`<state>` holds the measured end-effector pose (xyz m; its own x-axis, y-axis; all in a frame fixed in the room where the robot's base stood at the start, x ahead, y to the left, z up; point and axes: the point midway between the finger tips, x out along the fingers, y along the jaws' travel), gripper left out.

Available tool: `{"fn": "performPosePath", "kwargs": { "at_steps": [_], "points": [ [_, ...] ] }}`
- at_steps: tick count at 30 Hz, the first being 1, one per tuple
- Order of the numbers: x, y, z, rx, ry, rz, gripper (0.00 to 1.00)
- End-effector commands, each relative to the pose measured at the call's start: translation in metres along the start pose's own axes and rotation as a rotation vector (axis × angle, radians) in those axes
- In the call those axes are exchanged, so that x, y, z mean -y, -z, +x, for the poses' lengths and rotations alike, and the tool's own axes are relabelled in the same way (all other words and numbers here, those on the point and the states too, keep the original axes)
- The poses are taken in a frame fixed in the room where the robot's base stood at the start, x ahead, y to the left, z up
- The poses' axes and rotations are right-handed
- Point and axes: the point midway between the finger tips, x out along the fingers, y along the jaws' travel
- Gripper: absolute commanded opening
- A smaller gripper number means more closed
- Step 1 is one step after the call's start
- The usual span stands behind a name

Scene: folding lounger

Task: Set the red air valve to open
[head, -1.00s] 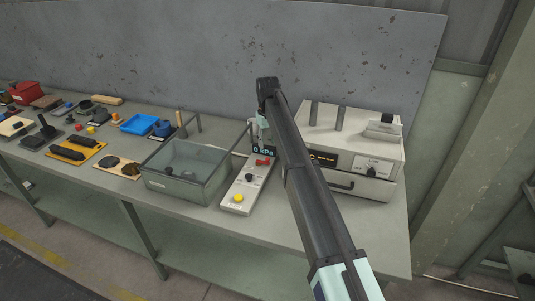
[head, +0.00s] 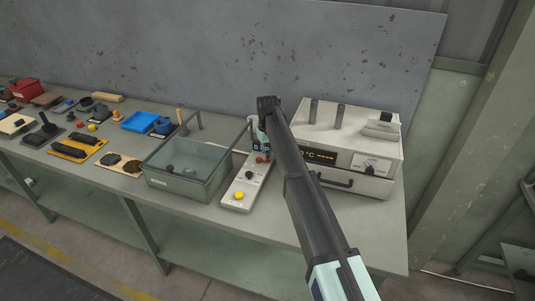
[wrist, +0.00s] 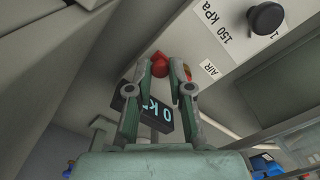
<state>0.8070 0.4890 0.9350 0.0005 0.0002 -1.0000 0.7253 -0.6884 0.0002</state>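The red air valve (head: 262,159) sits near the back end of a pale panel (head: 236,197). In the wrist view the red valve (wrist: 160,64) shows between and just beyond my fingertips, with part of it behind the right finger. An "AIR" label (wrist: 210,69) is beside it. My gripper (wrist: 164,68) is open, its fingers apart on either side of the valve; I cannot tell whether they touch it. In the head view my gripper (head: 262,146) is low over the valve. A small display (wrist: 146,112) reading 0 kPa is partly hidden behind my fingers.
The panel also carries a black knob (wrist: 266,18) by a "150 kPa" label and a yellow button (head: 239,196). A glass-walled box (head: 187,170) stands close on the left. A beige oven-like unit (head: 350,150) stands close on the right.

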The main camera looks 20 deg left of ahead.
Motion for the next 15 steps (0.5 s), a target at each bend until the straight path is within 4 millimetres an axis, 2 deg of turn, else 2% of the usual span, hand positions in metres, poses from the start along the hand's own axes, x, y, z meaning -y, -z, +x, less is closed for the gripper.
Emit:
{"fn": "performPosePath", "kwargs": {
  "at_steps": [15],
  "points": [
    [0.0024, -0.0023, 0.0008, 0.001, 0.000, 0.067, 0.00]
  ]
}}
